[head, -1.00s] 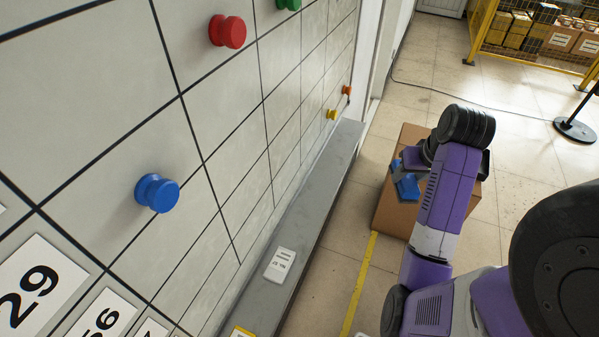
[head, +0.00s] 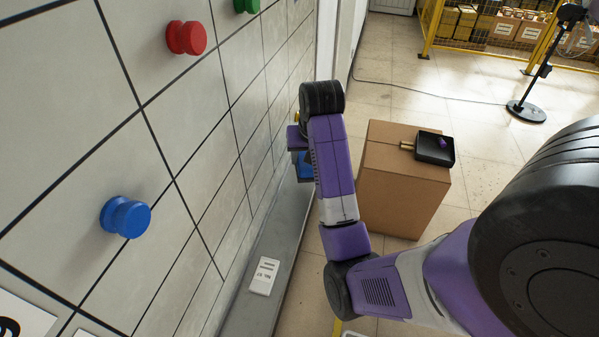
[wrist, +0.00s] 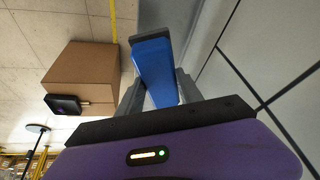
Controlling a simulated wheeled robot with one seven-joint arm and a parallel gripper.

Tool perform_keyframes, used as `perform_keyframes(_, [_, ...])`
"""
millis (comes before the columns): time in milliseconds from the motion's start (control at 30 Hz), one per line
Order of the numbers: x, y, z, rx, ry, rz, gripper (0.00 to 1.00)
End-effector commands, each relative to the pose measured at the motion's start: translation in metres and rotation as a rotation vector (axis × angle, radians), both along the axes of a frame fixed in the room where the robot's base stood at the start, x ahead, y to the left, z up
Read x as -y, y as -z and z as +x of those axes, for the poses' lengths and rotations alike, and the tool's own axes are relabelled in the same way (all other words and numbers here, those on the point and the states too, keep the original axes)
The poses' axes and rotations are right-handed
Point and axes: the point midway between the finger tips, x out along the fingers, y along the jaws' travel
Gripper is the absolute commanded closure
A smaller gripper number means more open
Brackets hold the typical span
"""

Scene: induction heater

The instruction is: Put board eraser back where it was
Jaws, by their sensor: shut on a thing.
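My gripper (wrist: 155,93) is shut on a blue board eraser (wrist: 155,70), which sticks out between the two grey fingers in the wrist view. In the head view the eraser (head: 304,167) shows as a blue patch beside my wrist, partly hidden by my arm. My gripper is beside the whiteboard (head: 150,180), over or near the grey ledge (head: 246,308) along its bottom edge. I cannot tell whether the eraser touches the ledge.
Red (head: 186,37) and blue (head: 125,216) round magnets sit on the board. A white labelled item (head: 264,276) lies on the ledge. A cardboard box (head: 400,190) stands right of my arm, with a black device (head: 434,149) on it. Open floor lies beyond.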

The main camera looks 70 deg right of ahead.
Motion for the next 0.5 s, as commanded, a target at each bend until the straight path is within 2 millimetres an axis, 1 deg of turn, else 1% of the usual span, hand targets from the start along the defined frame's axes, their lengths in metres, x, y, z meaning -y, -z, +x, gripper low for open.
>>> perform_keyframes(33, [-0.001, -0.003, 0.011, 0.000, -0.003, 0.000, 1.00])
perform_keyframes(67, [-0.002, -0.002, 0.016, -0.001, -0.003, 0.000, 1.00])
perform_keyframes(100, [-0.002, 0.008, 0.013, -0.006, 0.001, 0.004, 1.00])
perform_keyframes(200, [-0.002, 0.022, 0.012, -0.003, 0.001, 0.003, 1.00])
perform_keyframes(367, [-0.001, 0.033, 0.012, -0.003, 0.001, 0.001, 1.00])
perform_keyframes(500, [-0.002, 0.051, 0.012, -0.004, 0.001, 0.002, 1.00])
